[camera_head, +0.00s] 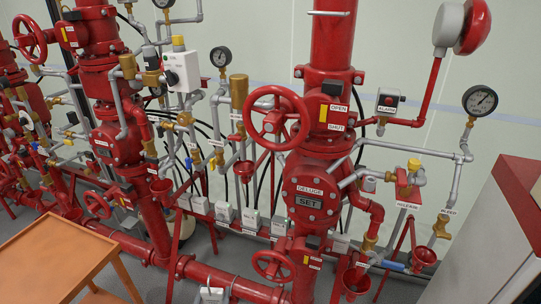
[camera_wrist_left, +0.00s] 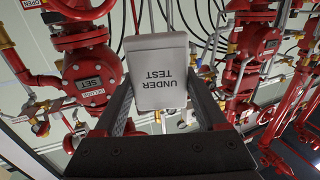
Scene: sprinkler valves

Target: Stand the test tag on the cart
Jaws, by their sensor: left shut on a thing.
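The test tag (camera_wrist_left: 158,88) is a pale grey block with a folded-looking top and the words "UNDER TEST", upside down in the left wrist view. My left gripper (camera_wrist_left: 160,92) is shut on it, one dark finger on each side. The tag is held clear in front of the camera. The cart (camera_head: 52,262) is an orange-brown table-like top with a raised rim and legs, at the lower left of the head view. The part of its top that shows is bare, and its near side is cut off. My right gripper is in neither view.
Red valve pipework stands across the back, with the deluge valve (camera_head: 312,198) at the centre and a red handwheel (camera_head: 277,118) above it. A low red pipe (camera_head: 222,279) runs right of the cart. A red-topped cabinet (camera_head: 500,230) stands at the right.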

